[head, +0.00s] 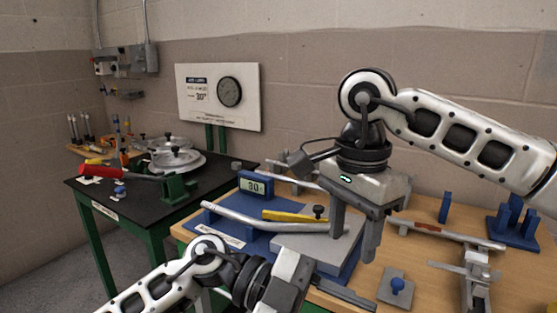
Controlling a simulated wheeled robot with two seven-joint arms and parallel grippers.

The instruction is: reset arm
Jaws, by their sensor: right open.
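My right gripper (354,232) comes in from the right with its fingers pointing down. It is open, with a gap between its two fingers, over the grey block of the blue fixture (262,235). I cannot tell whether a finger touches the block. My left gripper (330,290) is low in the middle of the view, pointing right near the front of the fixture. Its fingers are partly cut off by the frame, so its opening cannot be told. A bent silver bar (255,217) and a yellow-handled tool (285,215) lie across the fixture.
A small blue display (256,185) reads 30. A blue-knobbed plate (397,287), a metal clamp (476,270) and a blue stand (515,226) sit on the wooden table's right. A black-topped table (125,198) at left holds a red-handled tool (118,171). A gauge panel (218,97) stands behind.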

